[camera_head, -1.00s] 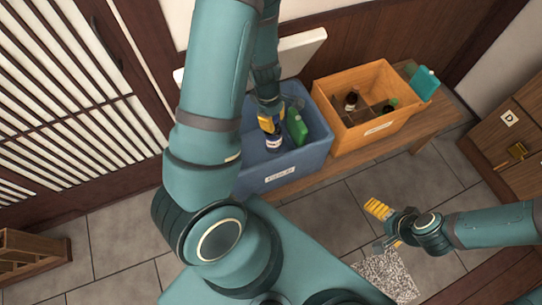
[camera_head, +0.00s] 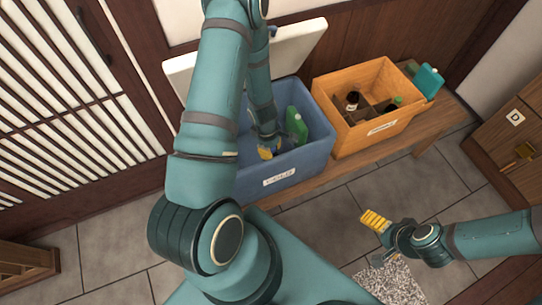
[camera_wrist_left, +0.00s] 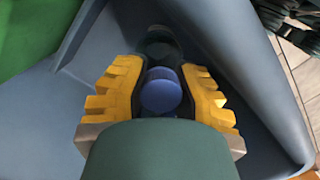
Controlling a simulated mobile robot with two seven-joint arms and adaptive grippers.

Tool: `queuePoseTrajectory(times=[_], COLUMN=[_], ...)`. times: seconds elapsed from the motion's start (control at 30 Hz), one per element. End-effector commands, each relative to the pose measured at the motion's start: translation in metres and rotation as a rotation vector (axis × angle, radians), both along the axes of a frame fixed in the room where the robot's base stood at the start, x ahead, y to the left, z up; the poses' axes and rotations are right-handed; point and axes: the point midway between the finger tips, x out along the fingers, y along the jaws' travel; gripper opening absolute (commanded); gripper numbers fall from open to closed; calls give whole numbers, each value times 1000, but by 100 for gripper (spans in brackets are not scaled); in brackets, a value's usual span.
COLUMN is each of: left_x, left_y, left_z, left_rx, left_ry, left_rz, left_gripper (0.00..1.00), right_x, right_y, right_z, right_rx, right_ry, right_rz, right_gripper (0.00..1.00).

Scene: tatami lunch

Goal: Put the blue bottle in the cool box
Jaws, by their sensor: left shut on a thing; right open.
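The cool box (camera_head: 300,165) is the blue box with its white lid (camera_head: 310,45) raised, on the wooden bench. My left gripper (camera_head: 266,152) reaches down inside it near the front wall. In the left wrist view, the yellow fingers of my left gripper (camera_wrist_left: 160,72) are shut on the blue bottle (camera_wrist_left: 160,95), whose round blue cap shows between them. The bottle's lower part is mostly hidden, so I cannot tell whether it touches the floor of the box. My right gripper (camera_head: 380,240) is open and empty over the floor, away from the boxes.
A green bottle (camera_head: 296,125) stands in the cool box, right of my left gripper. An orange crate (camera_head: 345,142) with dividers and several bottles stands to the right on the bench. A teal item (camera_head: 430,80) is beside it. A cabinet marked D (camera_head: 515,118) stands at right.

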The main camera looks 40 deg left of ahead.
Motion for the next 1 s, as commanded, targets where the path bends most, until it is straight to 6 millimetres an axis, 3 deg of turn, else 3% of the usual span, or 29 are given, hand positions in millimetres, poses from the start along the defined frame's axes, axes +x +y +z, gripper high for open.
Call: queuePoseTrajectory(times=[0.27, 0.67, 0.7, 0.73, 1.0], left_x=[0, 0, 0, 0, 0], left_y=[0, 0, 0, 0, 0], left_z=[-37, -41, -40, -40, -40], left_rx=[-1, -1, 0, 0, 0], left_ry=[1, 0, 1, 1, 1], left_rz=[0, 0, 0, 0, 0], left_gripper=[0, 0, 43, 49, 49], right_x=[2, 3, 3, 3, 3], right_y=[0, 0, 0, 0, 0], right_z=[-13, -16, -15, -14, -14], right_rx=[-1, -1, -1, -1, -1], right_ry=[-6, -8, -7, -7, -7], right_rz=[-1, -2, -2, -2, -2], right_gripper=[99, 99, 99, 99, 99])
